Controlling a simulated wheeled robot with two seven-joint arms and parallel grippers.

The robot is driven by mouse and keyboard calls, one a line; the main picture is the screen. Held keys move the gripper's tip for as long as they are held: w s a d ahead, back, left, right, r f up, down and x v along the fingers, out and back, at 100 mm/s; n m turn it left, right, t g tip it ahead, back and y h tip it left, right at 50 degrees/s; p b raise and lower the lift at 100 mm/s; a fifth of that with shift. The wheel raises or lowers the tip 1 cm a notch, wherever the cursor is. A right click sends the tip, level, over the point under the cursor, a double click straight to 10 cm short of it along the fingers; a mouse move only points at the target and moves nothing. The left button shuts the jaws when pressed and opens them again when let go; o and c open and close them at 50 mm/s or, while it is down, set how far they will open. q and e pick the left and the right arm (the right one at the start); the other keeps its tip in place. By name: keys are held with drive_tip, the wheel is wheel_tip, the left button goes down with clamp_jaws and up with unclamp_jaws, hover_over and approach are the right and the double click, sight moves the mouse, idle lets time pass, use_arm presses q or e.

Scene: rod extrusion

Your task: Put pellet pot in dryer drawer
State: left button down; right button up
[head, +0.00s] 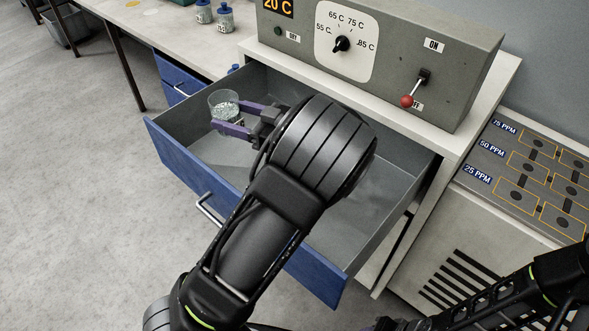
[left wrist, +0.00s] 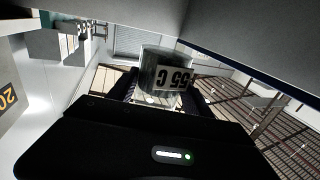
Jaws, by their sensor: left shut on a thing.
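The pellet pot (head: 224,103) is a small clear cup with pale pellets; in the left wrist view the pot (left wrist: 165,62) carries a "55 C" label, upside down. My left gripper (head: 229,116) is shut on it, one purple finger on each side. The dryer drawer (head: 172,158) is pulled open, with a blue front and grey inside. The pot is within the drawer's outline, by its far left corner. I cannot tell whether it touches the drawer floor. My right arm shows at the bottom right; its gripper (head: 386,324) is mostly cut off.
The grey dryer panel (head: 300,52) above the drawer has a "20 C" display, a temperature knob (head: 342,44) and a red-tipped lever (head: 407,101) low near OFF. Small bottles (head: 225,16) stand on the left bench. A board with PPM rows (head: 532,165) lies right. The drawer floor is otherwise clear.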

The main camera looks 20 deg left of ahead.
use_arm(q)
wheel_tip(320, 180, down, 6)
idle(0.5)
drive_tip(key=shift+f, duration=0.1)
wheel_tip(320, 180, down, 4)
drive_tip(key=shift+r, duration=0.1)
drive_tip(key=shift+f+b, duration=0.55)
drive_tip(key=shift+f, duration=0.05)
drive_tip(key=shift+c, duration=2.2)
unclamp_jaws()
